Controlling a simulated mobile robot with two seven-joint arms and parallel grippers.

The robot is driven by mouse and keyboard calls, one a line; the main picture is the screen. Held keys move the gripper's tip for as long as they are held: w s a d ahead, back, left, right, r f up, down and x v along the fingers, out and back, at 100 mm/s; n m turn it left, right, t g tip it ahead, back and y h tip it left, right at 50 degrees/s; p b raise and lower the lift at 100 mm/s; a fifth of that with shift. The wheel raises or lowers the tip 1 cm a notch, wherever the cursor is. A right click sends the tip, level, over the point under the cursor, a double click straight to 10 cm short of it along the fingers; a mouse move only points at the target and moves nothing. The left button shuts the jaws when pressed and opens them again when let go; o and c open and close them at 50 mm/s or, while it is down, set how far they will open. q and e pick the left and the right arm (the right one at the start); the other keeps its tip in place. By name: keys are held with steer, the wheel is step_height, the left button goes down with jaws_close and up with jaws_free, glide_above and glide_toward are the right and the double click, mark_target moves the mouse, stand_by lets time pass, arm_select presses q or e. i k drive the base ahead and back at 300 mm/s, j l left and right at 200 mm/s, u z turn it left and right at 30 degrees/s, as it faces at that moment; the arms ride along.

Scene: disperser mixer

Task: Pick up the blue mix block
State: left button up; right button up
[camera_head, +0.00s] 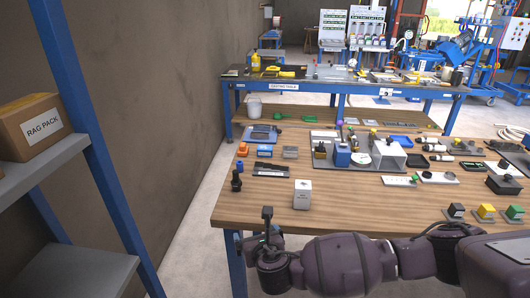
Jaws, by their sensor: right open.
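My left gripper is out of view.
A white labelled box (302,194) stands near the bench's (370,208) front left. Black, yellow (485,211) and green-topped blocks sit at the front right. A blue-framed shelf with a cardboard box (28,126) is at the left. The front middle of the bench is clear.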

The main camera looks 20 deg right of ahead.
mark_target(263, 150)
steer(key=i+l, duration=0.3)
steer(key=i, duration=0.15)
steer(key=i+l, duration=0.3)
steer(key=i, duration=0.15)
steer(key=i+l, duration=0.25)
steer(key=i, duration=0.25)
